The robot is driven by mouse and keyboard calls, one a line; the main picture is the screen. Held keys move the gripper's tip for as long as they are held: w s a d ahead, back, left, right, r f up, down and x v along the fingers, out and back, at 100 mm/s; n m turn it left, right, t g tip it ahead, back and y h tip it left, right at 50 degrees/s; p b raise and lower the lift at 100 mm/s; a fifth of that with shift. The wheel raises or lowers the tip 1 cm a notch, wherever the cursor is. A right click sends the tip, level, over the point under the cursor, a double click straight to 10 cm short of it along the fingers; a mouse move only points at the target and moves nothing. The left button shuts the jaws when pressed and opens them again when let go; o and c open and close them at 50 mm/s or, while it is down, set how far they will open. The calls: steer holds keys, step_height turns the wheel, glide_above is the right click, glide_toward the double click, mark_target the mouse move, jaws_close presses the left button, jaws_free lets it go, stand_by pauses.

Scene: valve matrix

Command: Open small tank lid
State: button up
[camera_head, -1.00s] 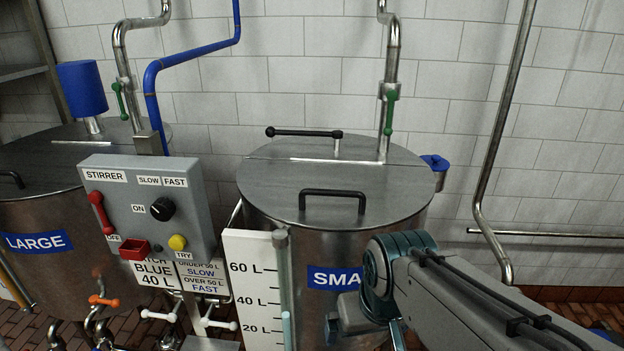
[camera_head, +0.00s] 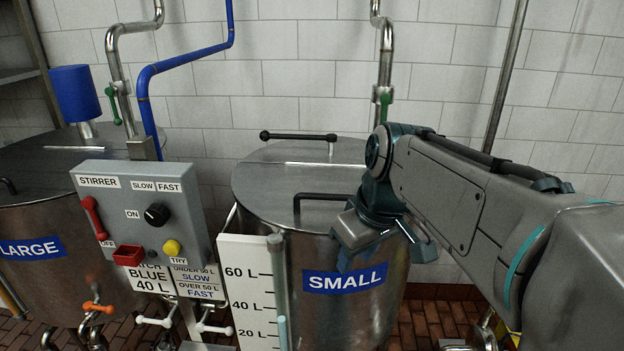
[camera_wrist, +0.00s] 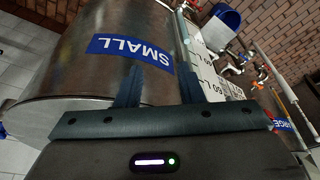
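The small tank (camera_head: 315,245) is a steel drum with a blue SMALL label (camera_head: 344,279), standing in the middle of the head view. Its round grey lid (camera_head: 265,180) lies flat and closed on top. A black bar handle (camera_head: 315,196) stands on the lid's front part; my arm hides its right end. My gripper (camera_head: 380,262) is in front of the tank's right side, below the rim and pointing down. In the wrist view, my gripper (camera_wrist: 158,75) has its two fingers apart with nothing between them; the tank wall and label (camera_wrist: 130,50) lie beyond.
A grey stirrer control box (camera_head: 140,212) and a white litre scale (camera_head: 248,290) stand left of the small tank. The large tank (camera_head: 50,220) is farther left. A black lever (camera_head: 298,136) and a steel pipe with a green valve handle (camera_head: 384,105) stand at the lid's back.

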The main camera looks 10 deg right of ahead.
mark_target(327, 197)
steer(key=w+d+r+n+y, duration=0.1)
steer(key=w+r+n, duration=0.4)
steer(key=r, duration=0.4)
steer(key=w+d+r+n+y, duration=0.1)
steer(key=w+d+r+n, duration=0.1)
steer(key=w+r+n, duration=0.5)
steer(key=shift+m, duration=0.6)
steer(key=x, duration=0.4)
steer(key=a+x, duration=0.1)
steer(key=x, duration=0.3)
steer(key=s+x, duration=0.1)
steer(key=x, duration=0.3)
steer(key=shift+a+f+p, duration=0.15)
steer(key=shift+a+p, duration=0.1)
steer(key=shift+p, duration=0.1)
jaws_close()
